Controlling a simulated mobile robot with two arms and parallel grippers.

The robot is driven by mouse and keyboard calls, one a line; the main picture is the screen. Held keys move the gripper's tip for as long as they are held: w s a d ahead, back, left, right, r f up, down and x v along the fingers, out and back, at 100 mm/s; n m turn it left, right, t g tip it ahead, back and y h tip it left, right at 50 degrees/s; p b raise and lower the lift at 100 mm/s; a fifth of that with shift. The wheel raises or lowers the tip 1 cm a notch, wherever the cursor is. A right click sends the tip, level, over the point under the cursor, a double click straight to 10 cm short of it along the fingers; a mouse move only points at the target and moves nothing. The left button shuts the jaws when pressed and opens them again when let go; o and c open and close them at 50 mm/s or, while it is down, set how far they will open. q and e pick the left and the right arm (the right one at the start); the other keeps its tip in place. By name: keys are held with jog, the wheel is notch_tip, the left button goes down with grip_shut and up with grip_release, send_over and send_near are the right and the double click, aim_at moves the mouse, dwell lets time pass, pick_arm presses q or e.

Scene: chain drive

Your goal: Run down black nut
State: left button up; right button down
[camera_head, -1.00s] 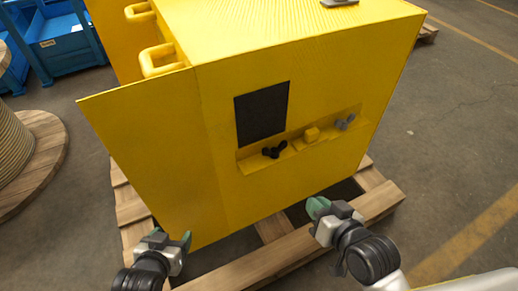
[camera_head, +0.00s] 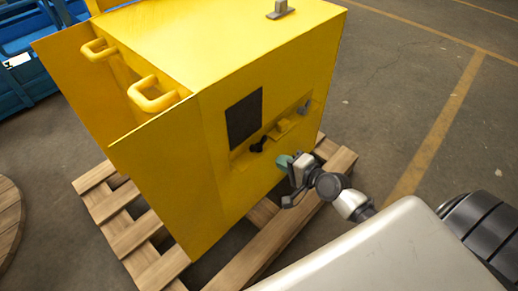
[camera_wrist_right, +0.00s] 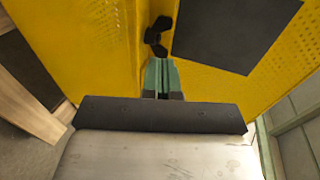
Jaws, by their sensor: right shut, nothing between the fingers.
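The black nut (camera_head: 258,146), a dark lobed knob, sits in the recess on the front face of the yellow housing (camera_head: 200,50). In the right wrist view the black nut (camera_wrist_right: 157,34) is straight ahead of the fingertips, at the edge of the recess. My right gripper (camera_head: 284,161) is shut and empty, in front of the housing, just right of and below the nut. In the right wrist view its green fingers (camera_wrist_right: 161,72) are together and point at the nut; whether they touch it I cannot tell. My left gripper is out of view.
A grey nut (camera_head: 304,107) and a yellow block (camera_head: 284,124) share the recess, beside a black panel (camera_head: 244,118). Yellow handles (camera_head: 153,94) stand out at the left. The housing rests on a wooden pallet (camera_head: 130,228). Open floor (camera_head: 410,90) lies to the right.

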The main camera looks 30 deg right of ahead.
aim_at(255, 147)
jog(key=x, duration=0.5)
jog(key=r+x, duration=0.1)
jog(key=x, duration=0.2)
jog(key=shift+w+a+b, duration=0.1)
jog(key=shift+b, duration=0.2)
jog(key=shift+w+a+f, duration=0.1)
jog(key=shift+w+a, duration=0.1)
jog(key=shift+w, duration=0.35)
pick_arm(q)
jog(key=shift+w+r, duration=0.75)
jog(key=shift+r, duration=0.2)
